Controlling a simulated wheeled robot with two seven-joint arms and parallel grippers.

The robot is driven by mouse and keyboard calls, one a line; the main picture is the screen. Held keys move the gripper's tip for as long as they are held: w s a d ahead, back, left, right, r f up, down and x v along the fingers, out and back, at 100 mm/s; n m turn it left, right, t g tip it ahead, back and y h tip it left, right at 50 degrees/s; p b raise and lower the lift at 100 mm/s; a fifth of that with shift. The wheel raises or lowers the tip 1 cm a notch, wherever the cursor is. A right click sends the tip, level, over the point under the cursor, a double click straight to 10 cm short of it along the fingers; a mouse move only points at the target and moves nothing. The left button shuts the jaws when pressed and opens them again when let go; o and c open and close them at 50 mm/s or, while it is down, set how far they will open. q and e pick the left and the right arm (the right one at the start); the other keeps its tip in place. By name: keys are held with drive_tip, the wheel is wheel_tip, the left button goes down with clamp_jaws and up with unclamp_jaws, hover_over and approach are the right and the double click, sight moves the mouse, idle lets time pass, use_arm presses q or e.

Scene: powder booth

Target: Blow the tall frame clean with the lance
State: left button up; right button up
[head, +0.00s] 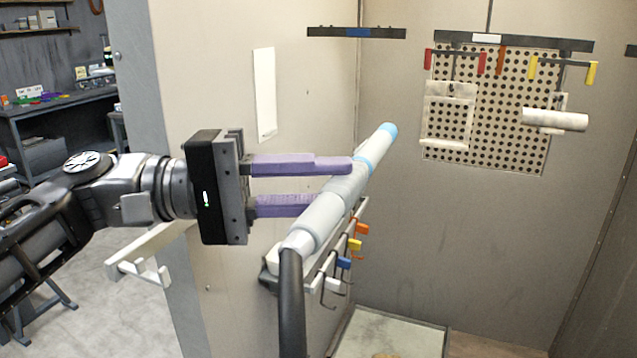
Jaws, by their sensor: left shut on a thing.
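The lance (318,222) is a pale grey tube with a light blue band and tip, and a black hose at its lower end. My left gripper (334,186), with purple fingers, is shut on the lance's middle. The lance slants up to the right, its tip toward the back wall. A pale upright frame (428,118) hangs from a red-ended hanger in front of the perforated panel, apart from the lance tip. I take it for the tall frame; its surface looks dusty. My right gripper is not in view.
A pale cylinder (555,120) hangs from a yellow-ended hanger right of the frame. A rack (318,262) with several coloured hooks is on the left booth wall below the lance. A white bracket (150,255) juts out at the wall's edge. A shallow tray (395,335) lies below.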

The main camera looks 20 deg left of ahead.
use_arm(q)
drive_tip(key=w, duration=0.3)
drive_tip(key=shift+d+p, duration=0.15)
drive_tip(key=shift+p, duration=0.25)
idle(0.5)
drive_tip(key=o, duration=0.3)
clamp_jaws()
drive_tip(key=shift+c, duration=1.5)
unclamp_jaws()
